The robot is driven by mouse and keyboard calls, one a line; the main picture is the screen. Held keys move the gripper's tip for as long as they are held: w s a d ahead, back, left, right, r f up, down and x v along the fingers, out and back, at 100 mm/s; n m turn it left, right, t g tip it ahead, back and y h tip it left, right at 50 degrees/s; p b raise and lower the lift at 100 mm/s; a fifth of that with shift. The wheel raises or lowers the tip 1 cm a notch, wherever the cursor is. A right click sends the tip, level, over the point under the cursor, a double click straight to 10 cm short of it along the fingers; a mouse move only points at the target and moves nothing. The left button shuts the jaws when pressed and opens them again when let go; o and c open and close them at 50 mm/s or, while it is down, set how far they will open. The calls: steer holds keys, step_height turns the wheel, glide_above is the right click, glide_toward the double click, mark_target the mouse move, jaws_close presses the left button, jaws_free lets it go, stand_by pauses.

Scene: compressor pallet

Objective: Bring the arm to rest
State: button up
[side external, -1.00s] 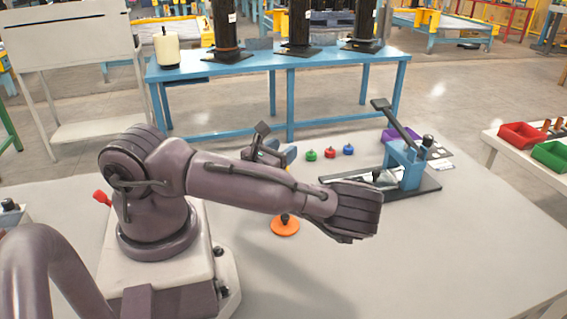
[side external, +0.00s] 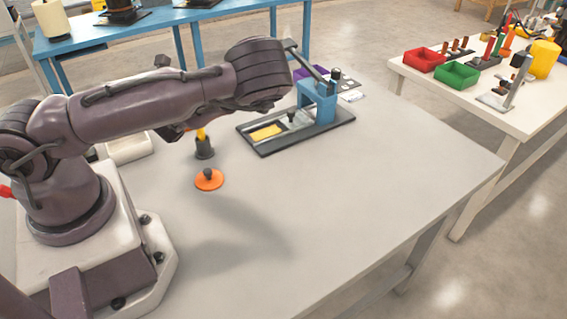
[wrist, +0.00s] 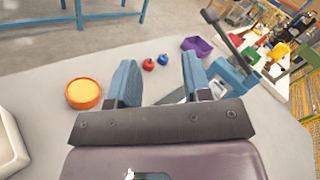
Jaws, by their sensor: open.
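My gripper (wrist: 160,78) shows in the wrist view as two blue-grey fingers set wide apart, with nothing held between them. It is open and hangs above the pale worktable (wrist: 52,125). In the side external view my arm reaches out over the table (side external: 330,210), and its thick links hide the fingers. An orange disc with a dark knob (side external: 209,180) lies on the table below the arm. A dark cup with a yellow top (side external: 204,148) stands behind the disc.
A blue lever press (side external: 318,103) stands on a dark base with a yellow piece (side external: 266,132). Red (wrist: 148,64) and blue knobs (wrist: 162,59), a purple tray (wrist: 197,45) and an orange round container (wrist: 83,94) sit ahead. The table's front right is clear.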

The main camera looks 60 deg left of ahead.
steer(key=w+d+r+n+g+h, duration=0.25)
steer(key=d+n+h, duration=0.25)
steer(key=d+n, duration=0.35)
steer(key=w+d+r+n+g+h, duration=0.1)
steer(key=d+n+g+h, duration=0.2)
steer(key=d+n+h, duration=0.5)
steer(key=s+d+r+n, duration=0.2)
steer(key=s+d+r, duration=0.2)
steer(key=s+r, duration=0.3)
steer(key=s+d+r+n+g, duration=0.1)
steer(key=s+d+r+n, duration=0.1)
steer(key=s+r, duration=0.5)
steer(key=shift+s+d+r, duration=0.4)
steer(key=shift+d+r, duration=0.2)
steer(key=shift+d, duration=0.3)
